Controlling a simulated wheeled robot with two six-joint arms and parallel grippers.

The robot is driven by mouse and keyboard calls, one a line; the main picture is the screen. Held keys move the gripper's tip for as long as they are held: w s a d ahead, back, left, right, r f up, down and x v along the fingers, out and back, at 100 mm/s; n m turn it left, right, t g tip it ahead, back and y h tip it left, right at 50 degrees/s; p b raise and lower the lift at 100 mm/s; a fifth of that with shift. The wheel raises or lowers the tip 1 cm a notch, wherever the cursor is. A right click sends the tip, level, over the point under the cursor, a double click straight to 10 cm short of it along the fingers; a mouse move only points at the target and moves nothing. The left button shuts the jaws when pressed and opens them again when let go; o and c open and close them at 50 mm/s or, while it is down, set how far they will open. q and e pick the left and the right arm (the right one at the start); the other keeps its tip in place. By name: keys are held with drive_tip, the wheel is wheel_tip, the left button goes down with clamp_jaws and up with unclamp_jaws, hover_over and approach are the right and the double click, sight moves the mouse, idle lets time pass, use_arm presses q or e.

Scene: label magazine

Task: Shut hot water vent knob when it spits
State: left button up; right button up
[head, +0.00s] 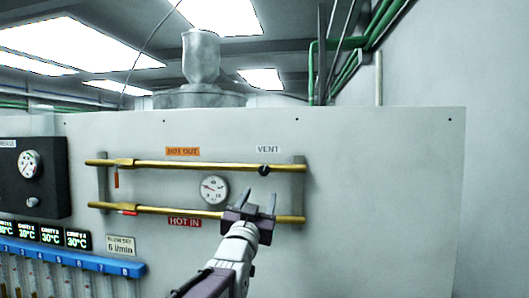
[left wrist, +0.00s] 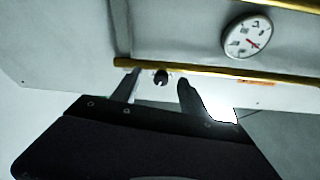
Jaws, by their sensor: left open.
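The vent knob (head: 264,170) is a small black knob on the upper brass pipe (head: 215,166), near its right end and below the VENT label (head: 268,149). My left gripper (head: 260,203) is below the knob in the head view, with its fingers pointing up, open and apart. In the left wrist view the knob (left wrist: 161,77) shows between the two open fingertips (left wrist: 160,85), with nothing gripped. I cannot tell the exact gap between fingers and knob. No water or spray shows at the vent. My right gripper is not in view.
A lower brass pipe (head: 170,210) marked HOT IN runs behind my left gripper. A round gauge (head: 214,189) sits between the pipes. The panel right of the pipes (head: 390,200) is clear.

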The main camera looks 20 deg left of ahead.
sight(264, 171)
use_arm(q)
drive_tip(key=shift+t, duration=0.3)
drive_tip(key=w+r+p, duration=0.2)
drive_tip(key=w+a+r+p, duration=0.1)
drive_tip(key=w+r+p, duration=0.1)
drive_tip(key=p, duration=0.1)
drive_tip(key=w+r+p, duration=0.2)
drive_tip(key=shift+w+a+r, duration=0.15)
drive_tip(key=shift+w+a, duration=0.1)
drive_tip(key=shift+a, duration=0.15)
drive_tip(key=shift+w+a+p, duration=0.1)
drive_tip(key=shift+w+p, duration=0.45)
